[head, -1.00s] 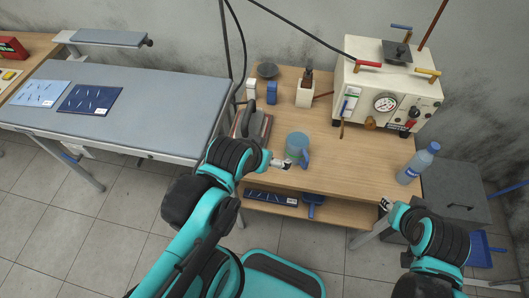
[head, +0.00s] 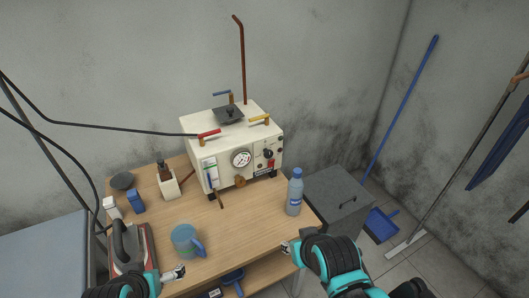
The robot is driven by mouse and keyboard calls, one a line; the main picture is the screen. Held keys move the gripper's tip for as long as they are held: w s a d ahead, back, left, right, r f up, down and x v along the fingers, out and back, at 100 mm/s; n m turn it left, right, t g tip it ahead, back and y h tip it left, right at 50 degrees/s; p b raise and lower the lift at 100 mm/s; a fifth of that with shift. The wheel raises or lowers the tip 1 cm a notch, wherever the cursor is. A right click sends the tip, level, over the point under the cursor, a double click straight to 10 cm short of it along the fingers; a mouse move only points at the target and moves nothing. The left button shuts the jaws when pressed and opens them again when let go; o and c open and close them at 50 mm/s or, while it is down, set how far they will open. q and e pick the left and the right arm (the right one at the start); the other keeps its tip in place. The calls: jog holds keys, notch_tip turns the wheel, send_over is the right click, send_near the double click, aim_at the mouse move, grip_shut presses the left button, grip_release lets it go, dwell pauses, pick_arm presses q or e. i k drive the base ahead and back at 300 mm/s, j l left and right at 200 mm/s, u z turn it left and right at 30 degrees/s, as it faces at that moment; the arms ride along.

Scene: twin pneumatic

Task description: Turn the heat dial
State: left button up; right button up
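A cream steam machine (head: 222,176) stands at the back of the wooden table. Its front panel has a round white gauge (head: 241,158) and, to the right, a small dark knob (head: 268,154) that looks like the heat dial; its setting is too small to read. My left gripper (head: 179,271) is low at the table's front, below the blue mug and well away from the machine. My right gripper (head: 286,247) is by the table's front right edge, below the bottle, apart from the dial. Both grippers' fingers are too small to judge.
A blue mug (head: 186,241) and an iron (head: 131,248) are on the table's left front. A water bottle (head: 294,192) stands at the right edge, near the knob's side. A grey cabinet (head: 337,202) is right of the table. Bare tabletop lies before the machine.

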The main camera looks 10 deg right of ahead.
aim_at(269, 153)
jog(key=u, duration=0.55)
jog(key=j+u, duration=0.4)
jog(key=i+j+u, duration=0.1)
jog(key=j+u, duration=0.3)
jog(key=i+j+u, duration=0.15)
jog(key=u, duration=0.25)
jog(key=i+j, duration=0.25)
jog(key=j, duration=0.2)
jog(key=i+j+u, duration=0.15)
jog(key=j, duration=0.3)
jog(key=i+j, duration=0.3)
jog(key=j+z, duration=0.1)
jog(key=z, duration=2.3)
jog(key=i+l+z, duration=0.2)
jog(key=l+z, duration=0.25)
jog(key=i+l+z, duration=0.25)
jog(key=l+z, duration=0.15)
jog(key=i+l+z, duration=0.3)
jog(key=z, duration=0.15)
jog(key=i+l, duration=0.2)
jog(key=i, duration=0.1)
